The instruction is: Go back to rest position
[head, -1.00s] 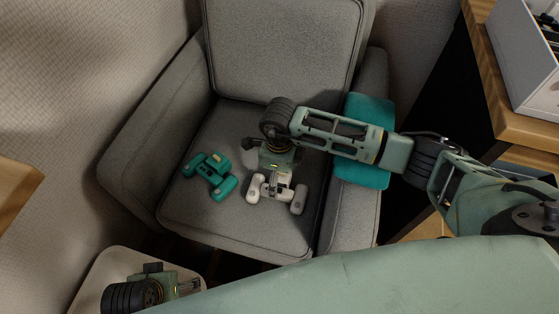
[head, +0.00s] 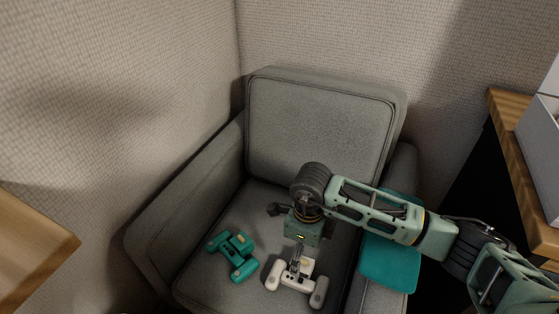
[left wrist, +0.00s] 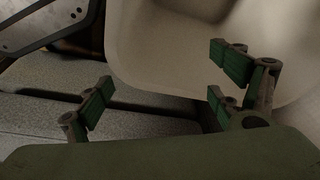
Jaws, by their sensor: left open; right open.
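My right gripper (head: 297,256) is open above the seat of the grey armchair (head: 325,125), pointing down. Its fingers overlap the near-white game controller (head: 318,293) in the head view; I cannot tell whether they touch it. A teal controller (head: 239,247) lies on the seat to the left, apart from the gripper. My left gripper (left wrist: 165,88) shows only in the left wrist view. It is open, with nothing between its fingers.
A teal cushion (head: 388,262) lies over the chair's right arm, beneath my right arm. A wooden edge (head: 35,245) is at left; a wooden-topped desk (head: 520,175) with a white box (head: 545,150) is at right. A pale rounded surface (left wrist: 165,45) lies beyond my left gripper.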

